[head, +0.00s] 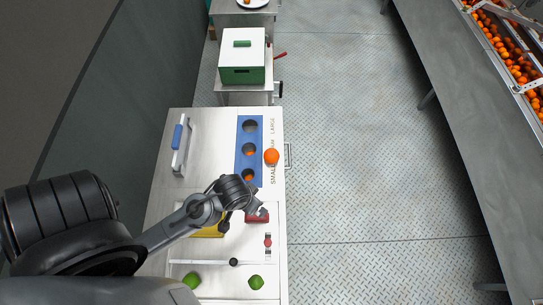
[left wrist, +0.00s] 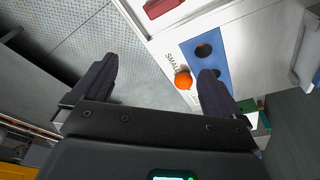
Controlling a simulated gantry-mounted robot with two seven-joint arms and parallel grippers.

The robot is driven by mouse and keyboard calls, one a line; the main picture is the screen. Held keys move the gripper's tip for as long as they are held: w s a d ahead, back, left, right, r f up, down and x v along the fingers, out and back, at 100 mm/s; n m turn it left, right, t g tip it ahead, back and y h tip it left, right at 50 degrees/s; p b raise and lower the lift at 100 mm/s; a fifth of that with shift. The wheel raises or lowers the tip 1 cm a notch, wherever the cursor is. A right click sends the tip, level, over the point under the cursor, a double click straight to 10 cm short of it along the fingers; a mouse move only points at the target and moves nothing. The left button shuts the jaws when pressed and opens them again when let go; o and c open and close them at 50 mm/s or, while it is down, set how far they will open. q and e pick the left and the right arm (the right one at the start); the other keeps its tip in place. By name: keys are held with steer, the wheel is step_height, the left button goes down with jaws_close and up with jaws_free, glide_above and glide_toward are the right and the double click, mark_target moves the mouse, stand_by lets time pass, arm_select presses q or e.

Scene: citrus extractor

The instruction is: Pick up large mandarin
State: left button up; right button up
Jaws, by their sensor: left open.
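An orange mandarin (head: 271,156) lies on the right edge of the white table, beside a blue panel (head: 250,137) with three round holes and printed size labels. Orange shows inside the middle and lower holes. My left gripper (head: 262,212) is above the table's lower right part, apart from the mandarin. Its two jaws (left wrist: 158,70) are wide apart and empty. My right gripper is not in view.
A blue-handled tool (head: 178,140) lies at the table's left. Green fruit (head: 256,282), a red object (head: 258,216) and a yellow object (head: 208,231) are near the arm. A green-and-white box (head: 242,56) stands beyond. The floor to the right is clear.

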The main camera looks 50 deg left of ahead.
arm_select(q)
steer(key=w+a+f+n+g+y+b, duration=0.1)
steer(key=w+a+f+n+b, duration=0.1)
steer(key=a+f+n, duration=0.5)
steer(key=n+t+h+b, duration=0.1)
steer(key=n+h+b, duration=0.1)
steer(key=n+b, duration=0.5)
glide_toward(270, 154)
steer(key=f, duration=0.1)
steer(key=shift+s+a+f+m+b, duration=0.1)
steer(key=shift+a+f+m+b, duration=0.2)
steer(key=shift+f+m, duration=0.1)
steer(key=x, duration=0.4)
steer(key=shift+f, duration=0.1)
steer(key=x, duration=0.4)
steer(key=shift+w+d, duration=0.3)
steer(key=shift+d, duration=0.05)
steer(key=shift+w+f, duration=0.1)
steer(key=shift+f, duration=0.5)
